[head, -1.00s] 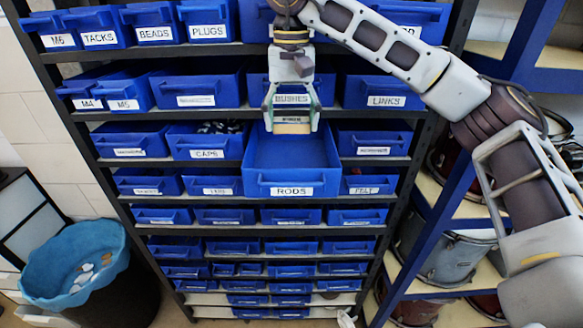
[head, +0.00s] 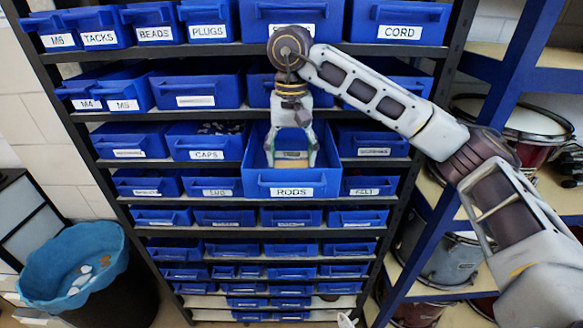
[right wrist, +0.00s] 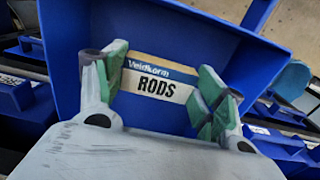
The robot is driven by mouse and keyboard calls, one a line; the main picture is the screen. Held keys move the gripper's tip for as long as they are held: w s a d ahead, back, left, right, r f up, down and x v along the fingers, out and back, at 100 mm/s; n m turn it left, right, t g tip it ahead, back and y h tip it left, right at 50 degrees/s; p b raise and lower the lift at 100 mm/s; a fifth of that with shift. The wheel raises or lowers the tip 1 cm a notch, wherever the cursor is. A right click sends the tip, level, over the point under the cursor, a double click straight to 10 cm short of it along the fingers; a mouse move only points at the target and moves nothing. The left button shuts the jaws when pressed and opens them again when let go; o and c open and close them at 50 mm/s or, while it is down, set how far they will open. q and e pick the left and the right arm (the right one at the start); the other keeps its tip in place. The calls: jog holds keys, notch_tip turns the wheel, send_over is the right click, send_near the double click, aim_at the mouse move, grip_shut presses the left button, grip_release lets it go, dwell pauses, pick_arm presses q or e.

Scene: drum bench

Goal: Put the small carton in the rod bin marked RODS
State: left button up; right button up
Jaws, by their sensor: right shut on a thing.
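The small carton (head: 291,155) is tan with a pale band and sits between my right gripper's fingers. In the right wrist view the carton (right wrist: 157,84) shows the prints "Veldkorm" and "RODS". My right gripper (head: 291,160) is shut on it, with green-padded fingers at its two sides (right wrist: 160,76). The blue rod bin (head: 258,183), marked RODS, sticks out of the rack. The gripper and carton are down within the bin's opening, behind its front wall. The bin's blue walls (right wrist: 215,35) surround the carton in the right wrist view. Whether the carton touches the floor cannot be told. My left gripper is not in view.
Other labelled blue bins flank it, including CAPS (head: 206,143) on the left and FELT (head: 364,184) on the right. A bin above is behind my wrist. A blue-lined waste bin (head: 75,260) stands at lower left. Drums (head: 448,258) sit on shelves at right.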

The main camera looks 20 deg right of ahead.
aim_at(291, 157)
jog(key=shift+f, duration=0.25)
jog(key=shift+f, duration=1.8)
jog(key=shift+f, duration=0.15)
jog(key=o, duration=1.1)
jog(key=shift+r, duration=0.25)
jog(key=shift+r, duration=5.95)
